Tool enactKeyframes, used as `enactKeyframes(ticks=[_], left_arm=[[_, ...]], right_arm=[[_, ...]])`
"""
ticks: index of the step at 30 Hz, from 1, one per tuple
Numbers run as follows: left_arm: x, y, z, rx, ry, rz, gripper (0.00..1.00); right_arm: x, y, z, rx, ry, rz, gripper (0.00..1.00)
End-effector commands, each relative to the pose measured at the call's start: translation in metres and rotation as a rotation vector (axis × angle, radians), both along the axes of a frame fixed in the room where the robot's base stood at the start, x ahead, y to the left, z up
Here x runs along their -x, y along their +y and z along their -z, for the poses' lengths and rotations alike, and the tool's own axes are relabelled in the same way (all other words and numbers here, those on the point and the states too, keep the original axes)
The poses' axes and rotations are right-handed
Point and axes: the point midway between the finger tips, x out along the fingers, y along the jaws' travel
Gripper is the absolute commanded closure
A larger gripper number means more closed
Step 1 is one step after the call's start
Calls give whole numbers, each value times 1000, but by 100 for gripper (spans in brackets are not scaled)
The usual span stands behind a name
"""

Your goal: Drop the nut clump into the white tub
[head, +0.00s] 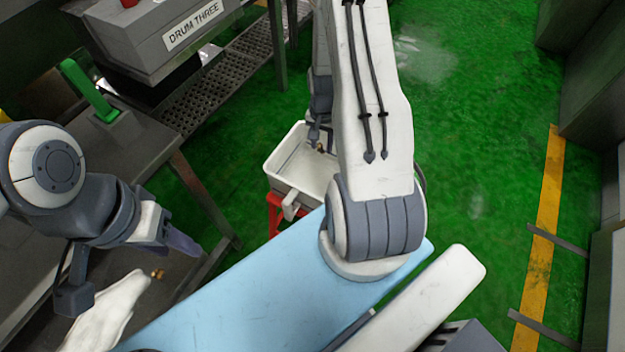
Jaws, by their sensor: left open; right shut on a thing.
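The white tub (287,183) stands open near the middle of the head view, partly hidden by my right arm. My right gripper (320,142) is over the tub's opening, shut on a small brown nut clump (320,148). The clump shows at the fingertips, against the tub's inside; its height above the tub floor is hard to tell. My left gripper (128,270) is open at the lower left, over the dark bench. Another small brown piece (158,274) shows near its fingers.
The tub rests on a red stand (274,214). A grey box labelled DRUM THREE (160,45) and a perforated metal shelf (205,100) are at the upper left. A green handle (90,90) stands on the bench (140,140). Green floor (475,150) is clear at right.

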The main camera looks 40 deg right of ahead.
Motion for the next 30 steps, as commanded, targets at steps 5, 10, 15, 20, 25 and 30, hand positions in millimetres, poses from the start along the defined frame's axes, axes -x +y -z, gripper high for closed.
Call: enactKeyframes(ticks=[5, 10, 15, 20, 25, 30], left_arm=[[0, 0, 26, 0, 0, 0, 50], [0, 0, 40, 0, 0, 0, 50], [0, 0, 43, 0, 0, 0, 50], [0, 0, 42, 0, 0, 0, 50], [0, 0, 42, 0, 0, 0, 50], [0, 0, 42, 0, 0, 0, 50]], right_arm=[[0, 0, 28, -1, 1, -1, 100], [0, 0, 44, 0, 0, -1, 100], [0, -1, 47, 0, 0, -1, 100], [1, -1, 46, 0, 0, -1, 100], [1, -1, 46, 0, 0, -1, 22], [1, -1, 46, 0, 0, -1, 22]])
